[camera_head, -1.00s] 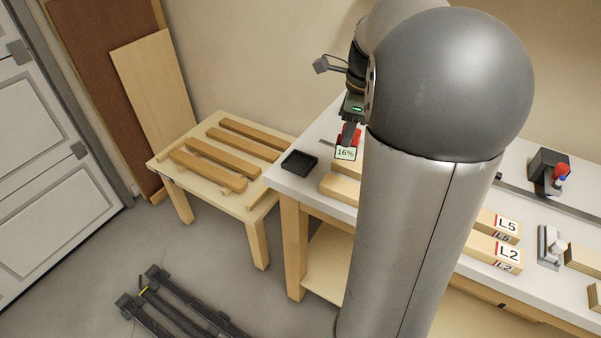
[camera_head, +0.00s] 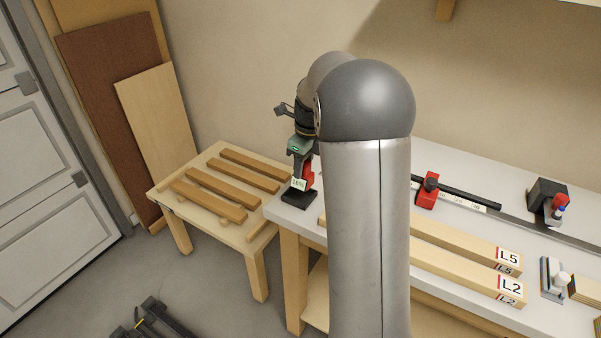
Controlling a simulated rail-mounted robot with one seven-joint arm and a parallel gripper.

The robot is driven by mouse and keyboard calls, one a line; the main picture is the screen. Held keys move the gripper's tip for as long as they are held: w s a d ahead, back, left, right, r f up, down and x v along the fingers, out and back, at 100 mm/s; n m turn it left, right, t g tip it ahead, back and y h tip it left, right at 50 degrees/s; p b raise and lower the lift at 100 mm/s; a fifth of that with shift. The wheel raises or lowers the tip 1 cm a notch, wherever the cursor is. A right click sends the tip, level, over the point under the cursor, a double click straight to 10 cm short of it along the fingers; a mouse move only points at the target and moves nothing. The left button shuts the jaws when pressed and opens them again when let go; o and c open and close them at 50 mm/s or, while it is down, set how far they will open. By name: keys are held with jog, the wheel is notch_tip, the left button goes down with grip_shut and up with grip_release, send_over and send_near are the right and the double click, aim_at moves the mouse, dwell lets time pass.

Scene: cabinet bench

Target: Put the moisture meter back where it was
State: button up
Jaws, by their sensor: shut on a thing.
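The moisture meter (camera_head: 298,184) is red with a pale display that reads 16%. My gripper (camera_head: 302,160) is shut on it and holds it upright. The meter is over the small black tray (camera_head: 296,201) at the left end of the white bench. Its lower end is at or just above the tray; I cannot tell if it touches. My arm hides part of the bench to the right of the tray.
A low wooden table (camera_head: 240,230) with several wooden strips stands left of the bench. Boards marked L5 (camera_head: 508,257) and L2 (camera_head: 511,287) lie on the bench at right. A red clamp (camera_head: 428,190) on a dark bar lies behind them.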

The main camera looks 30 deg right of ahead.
jog(key=shift+w+f, duration=0.35)
jog(key=shift+w+a+f, duration=0.1)
jog(key=shift+w+f, duration=0.05)
jog(key=shift+f, duration=0.8)
jog(key=shift+w+a+f, duration=0.1)
jog(key=shift+f, duration=0.8)
jog(key=shift+f, duration=0.1)
jog(key=shift+d+f, duration=0.1)
jog(key=shift+f, duration=0.05)
jog(key=o, duration=1.1)
